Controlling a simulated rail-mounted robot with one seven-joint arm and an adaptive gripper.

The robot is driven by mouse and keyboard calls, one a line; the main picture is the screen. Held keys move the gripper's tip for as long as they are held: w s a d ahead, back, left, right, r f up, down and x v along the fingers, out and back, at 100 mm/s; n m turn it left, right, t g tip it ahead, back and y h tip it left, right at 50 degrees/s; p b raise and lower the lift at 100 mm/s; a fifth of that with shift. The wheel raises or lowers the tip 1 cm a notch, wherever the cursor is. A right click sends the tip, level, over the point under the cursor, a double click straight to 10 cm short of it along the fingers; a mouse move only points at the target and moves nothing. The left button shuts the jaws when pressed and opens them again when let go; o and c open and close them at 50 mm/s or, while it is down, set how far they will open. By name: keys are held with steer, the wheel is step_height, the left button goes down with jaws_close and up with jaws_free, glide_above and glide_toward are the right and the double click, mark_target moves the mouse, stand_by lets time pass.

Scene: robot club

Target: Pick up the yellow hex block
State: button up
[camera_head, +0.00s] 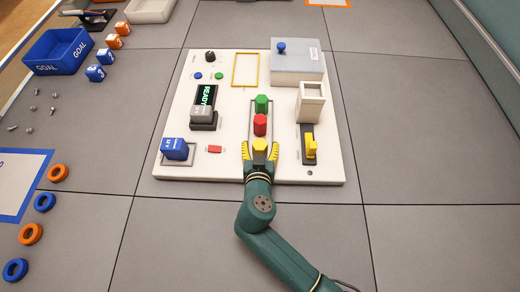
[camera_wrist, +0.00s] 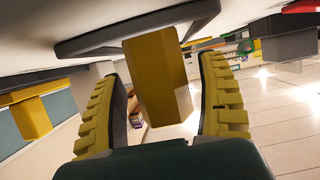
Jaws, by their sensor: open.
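The yellow hex block (camera_head: 260,146) stands on the white board, nearest to me in a row with a red hex block (camera_head: 260,125) and a green hex block (camera_head: 262,104). My gripper (camera_head: 260,151) is open, with its yellow fingers on either side of the yellow block. In the wrist view the yellow block (camera_wrist: 158,75) stands between the two fingers (camera_wrist: 165,110), with a visible gap on each side. I cannot tell whether any finger touches it.
The white board (camera_head: 230,160) also carries a blue block (camera_head: 175,149), a display (camera_head: 206,96), a yellow-handled switch (camera_head: 311,146) close to the right of my gripper, and a grey box (camera_head: 297,65). A blue goal bin (camera_head: 58,60) stands at the far left. The floor at right is clear.

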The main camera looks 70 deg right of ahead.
steer(key=c, duration=1.2)
steer(key=shift+c, duration=0.5)
